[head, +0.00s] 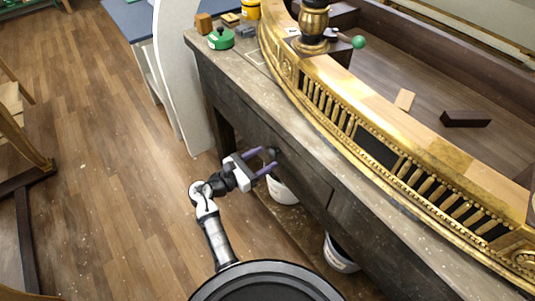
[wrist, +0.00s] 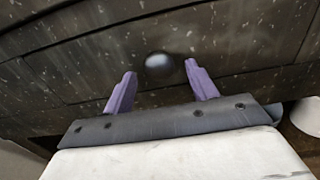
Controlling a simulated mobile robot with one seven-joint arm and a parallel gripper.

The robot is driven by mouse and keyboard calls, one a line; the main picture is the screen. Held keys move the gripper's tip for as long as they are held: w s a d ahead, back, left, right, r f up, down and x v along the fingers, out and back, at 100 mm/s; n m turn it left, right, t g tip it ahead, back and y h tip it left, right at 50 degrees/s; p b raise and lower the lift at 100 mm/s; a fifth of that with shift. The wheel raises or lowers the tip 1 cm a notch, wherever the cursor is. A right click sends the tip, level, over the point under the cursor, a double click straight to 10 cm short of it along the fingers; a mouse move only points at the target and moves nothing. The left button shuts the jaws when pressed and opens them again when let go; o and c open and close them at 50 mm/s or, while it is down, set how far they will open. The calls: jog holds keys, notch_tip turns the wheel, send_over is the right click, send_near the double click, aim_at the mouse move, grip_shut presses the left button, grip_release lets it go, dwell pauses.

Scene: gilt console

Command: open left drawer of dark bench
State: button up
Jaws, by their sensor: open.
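The dark bench (head: 238,89) runs from the upper left to the lower right in the head view, with a worn, speckled front. Its left drawer front (wrist: 225,42) fills much of the wrist view, and the drawer looks closed. My gripper (head: 268,161) is in front of the bench's left part. In the wrist view my gripper (wrist: 159,77) is open, with its purple fingertips spread to either side of the knob, just short of it or level with it. I cannot tell whether either finger touches the knob.
A gilt curved console piece (head: 375,150) lies on the bench top. A green round object (head: 221,38) stands near the bench's left end. White buckets stand below the bench, one (head: 283,190) near my gripper and one (head: 340,254) farther right. The wooden floor (head: 100,130) on the left is open.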

jog(key=shift+x, duration=1.15)
jog(key=shift+a, duration=0.15)
grip_shut()
